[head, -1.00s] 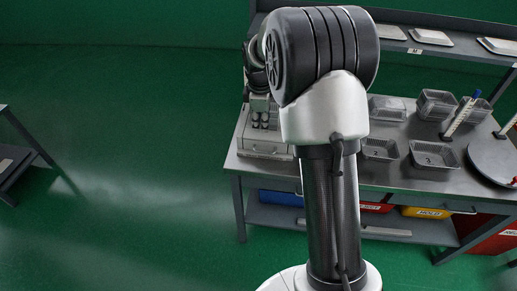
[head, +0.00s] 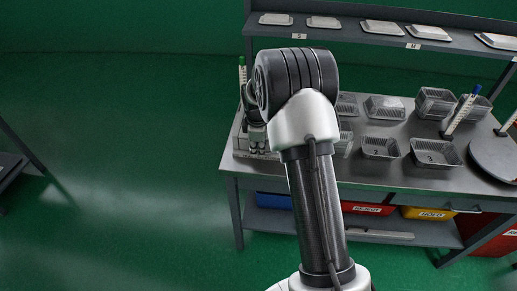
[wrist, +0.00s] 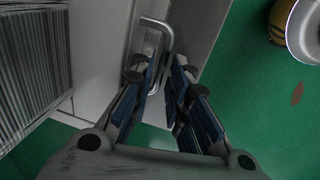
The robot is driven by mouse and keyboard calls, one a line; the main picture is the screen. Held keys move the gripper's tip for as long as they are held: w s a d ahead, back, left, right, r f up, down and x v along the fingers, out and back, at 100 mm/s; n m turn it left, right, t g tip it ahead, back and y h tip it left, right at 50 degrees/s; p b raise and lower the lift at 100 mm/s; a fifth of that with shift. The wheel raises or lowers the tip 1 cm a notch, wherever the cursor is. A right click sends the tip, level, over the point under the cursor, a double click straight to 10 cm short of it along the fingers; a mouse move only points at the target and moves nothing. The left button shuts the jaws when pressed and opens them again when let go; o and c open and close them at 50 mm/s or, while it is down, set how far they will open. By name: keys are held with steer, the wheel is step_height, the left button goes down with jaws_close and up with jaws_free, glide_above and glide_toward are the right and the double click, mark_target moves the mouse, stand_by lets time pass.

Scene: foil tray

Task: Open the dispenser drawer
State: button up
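The dispenser (head: 241,146) is a light grey box at the left end of the bench in the head view, largely hidden behind my arm. In the wrist view its pale front panel (wrist: 98,40) carries a silver bar handle (wrist: 163,30). My gripper (wrist: 164,76) is open, with its blue-padded fingers on either side of the handle's near end. I cannot tell whether a finger touches the handle. In the head view my gripper (head: 257,141) is small and dark beside the dispenser. The drawer looks closed, but its edges are not clear.
Clear trays numbered 2 (head: 380,148) and 3 (head: 436,153) stand on the bench (head: 365,178) right of my arm. More clear containers (head: 436,103) stand behind them. A shelf (head: 380,36) with foil trays runs along the back. The green floor at left is open.

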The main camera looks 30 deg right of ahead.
jaws_close()
steer(key=shift+s, duration=0.1)
stand_by(0.6)
